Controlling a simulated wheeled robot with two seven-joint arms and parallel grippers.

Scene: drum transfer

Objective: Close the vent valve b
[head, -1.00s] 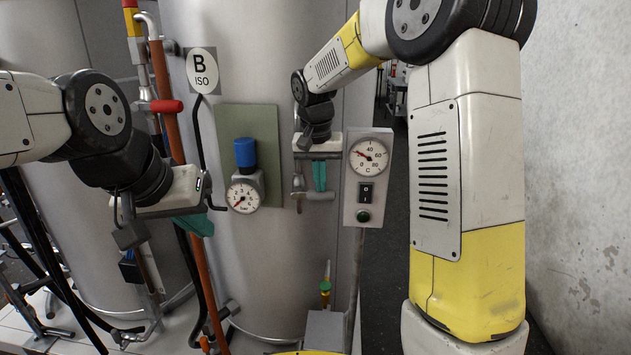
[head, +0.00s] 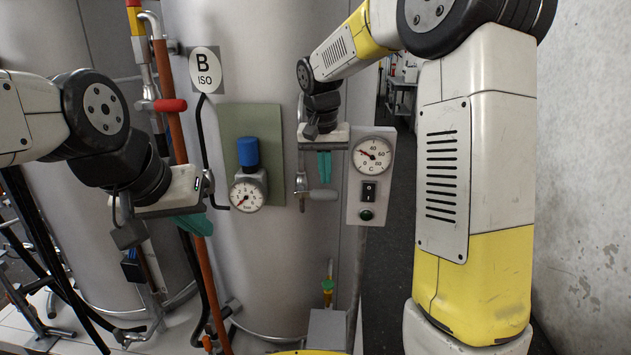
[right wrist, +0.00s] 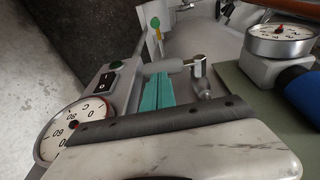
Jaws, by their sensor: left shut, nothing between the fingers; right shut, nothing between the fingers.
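A small metal valve (head: 301,186) with a grey lever is on the front of the tank marked B. Its lever (head: 322,194) points right, roughly level. I read no vent label on it. The lever also shows in the right wrist view (right wrist: 166,66), just beyond the fingertips. My right gripper (head: 323,176) is shut and empty, just above the lever in the head view. Its teal fingers also show in the right wrist view (right wrist: 158,88). I cannot tell whether they touch the lever. My left gripper (head: 197,225) is shut and empty, left of the pressure gauge.
A temperature box (head: 370,185) with dial and switch stands close right of my right gripper. A pressure gauge (head: 246,194) with a blue knob (head: 248,152) is on a green plate to the left. A red-handled valve (head: 170,105) sits beside the B ISO sign (head: 205,70).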

